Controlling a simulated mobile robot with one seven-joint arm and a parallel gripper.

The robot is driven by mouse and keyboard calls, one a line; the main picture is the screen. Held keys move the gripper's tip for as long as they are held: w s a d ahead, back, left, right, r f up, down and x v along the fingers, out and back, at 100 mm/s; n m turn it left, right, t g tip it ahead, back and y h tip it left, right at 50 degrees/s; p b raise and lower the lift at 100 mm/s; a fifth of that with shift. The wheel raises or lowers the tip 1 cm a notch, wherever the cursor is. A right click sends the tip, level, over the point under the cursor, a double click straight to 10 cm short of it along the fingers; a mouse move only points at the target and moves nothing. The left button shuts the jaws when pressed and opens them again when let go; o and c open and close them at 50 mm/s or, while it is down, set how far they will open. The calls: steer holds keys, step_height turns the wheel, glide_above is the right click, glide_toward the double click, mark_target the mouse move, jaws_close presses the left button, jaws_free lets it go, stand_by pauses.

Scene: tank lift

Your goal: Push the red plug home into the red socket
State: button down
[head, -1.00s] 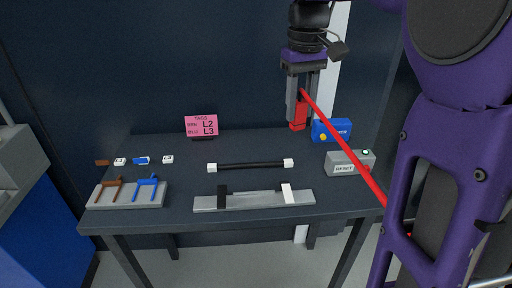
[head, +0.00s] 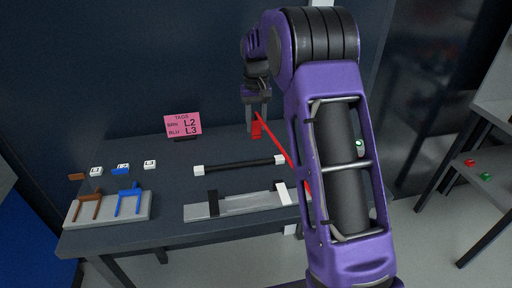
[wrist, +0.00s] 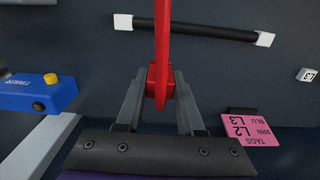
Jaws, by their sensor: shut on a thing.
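My gripper (head: 256,122) is shut on the red plug (head: 257,133), above the back part of the dark table. In the wrist view the plug (wrist: 153,78) sits between the two grey fingers (wrist: 160,105). A red cable (head: 284,153) runs from the plug down behind my purple arm; it crosses the top middle of the wrist view. I cannot make out a red socket for certain. A small red piece (head: 470,163) shows on a grey shelf at the right, too small to identify.
The table (head: 130,232) holds a black bar with white ends (head: 240,166), a grey tray (head: 232,205), a rack with brown and blue forks (head: 108,207), and a pink tag card (head: 183,124). A blue timer (wrist: 38,92) shows in the wrist view. A green piece (head: 486,176) is on the grey shelf (head: 497,188).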

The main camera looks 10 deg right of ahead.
mark_target(256, 138)
steer(key=shift+f+b, duration=0.3)
steer(key=shift+f, duration=3.05)
steer(key=shift+f, duration=0.2)
steer(key=c, duration=0.5)
jaws_free()
steer(key=shift+r, duration=0.1)
